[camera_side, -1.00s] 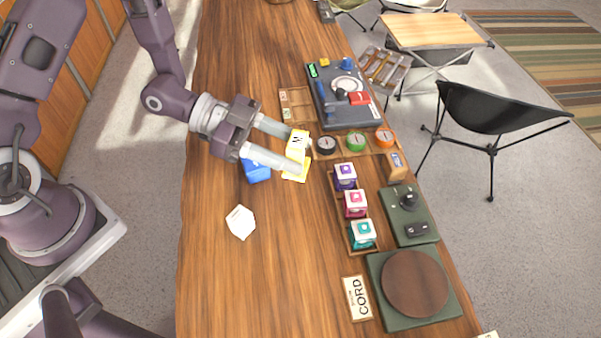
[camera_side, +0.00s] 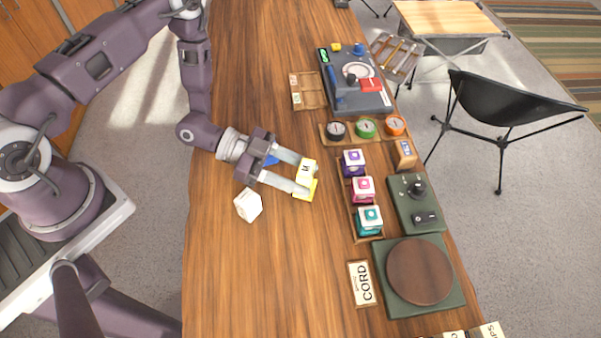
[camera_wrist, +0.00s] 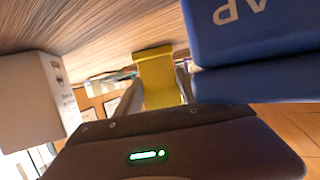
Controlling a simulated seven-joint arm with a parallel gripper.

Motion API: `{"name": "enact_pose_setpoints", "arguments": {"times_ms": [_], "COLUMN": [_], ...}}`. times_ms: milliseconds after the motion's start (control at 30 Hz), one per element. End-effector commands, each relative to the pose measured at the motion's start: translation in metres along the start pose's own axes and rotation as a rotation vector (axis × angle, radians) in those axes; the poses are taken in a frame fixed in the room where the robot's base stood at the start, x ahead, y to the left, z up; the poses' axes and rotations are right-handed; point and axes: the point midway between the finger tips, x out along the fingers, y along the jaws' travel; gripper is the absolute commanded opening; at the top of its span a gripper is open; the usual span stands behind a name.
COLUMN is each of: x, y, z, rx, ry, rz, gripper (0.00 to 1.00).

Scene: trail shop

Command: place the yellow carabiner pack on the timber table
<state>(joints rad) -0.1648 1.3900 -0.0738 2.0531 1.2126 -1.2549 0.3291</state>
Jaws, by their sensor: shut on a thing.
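The yellow carabiner pack (camera_side: 306,183) is between the fingertips of my gripper (camera_side: 304,178) in the side view, with a black-lettered white label on it. My gripper is shut on it over the long wooden counter (camera_side: 260,285); how high it is held I cannot tell. In the wrist view the yellow pack (camera_wrist: 158,78) shows between the fingers. A small table with a pale timber top (camera_side: 450,17) stands on the floor beyond the counter, at the upper right.
A blue pack (camera_side: 271,160) is partly hidden behind my gripper; a white block (camera_side: 248,205) lies nearer. Purple, pink and teal packs (camera_side: 363,189) stand right of the yellow pack. A black chair (camera_side: 510,100) stands beside the counter. The counter's near left is clear.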

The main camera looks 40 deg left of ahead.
Motion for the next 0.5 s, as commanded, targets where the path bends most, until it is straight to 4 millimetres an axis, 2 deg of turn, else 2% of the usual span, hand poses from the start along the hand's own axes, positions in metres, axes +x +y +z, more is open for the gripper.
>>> {"name": "enact_pose_setpoints", "arguments": {"times_ms": [33,67,133,167,500], "x": [0.0004,0.0003,0.0003,0.0002,-0.0022], "y": [-0.0001,-0.0001,-0.0001,-0.0001,-0.0002], "z": [0.0009,0.0008,0.0007,0.0007,-0.0005], "rx": [0.000,0.000,0.000,0.000,-0.001], "ry": [0.001,0.000,0.000,0.000,-0.001], "rz": [0.000,0.000,0.000,0.000,-0.001], "gripper": [0.00,0.51,0.65,0.67,0.67]}}
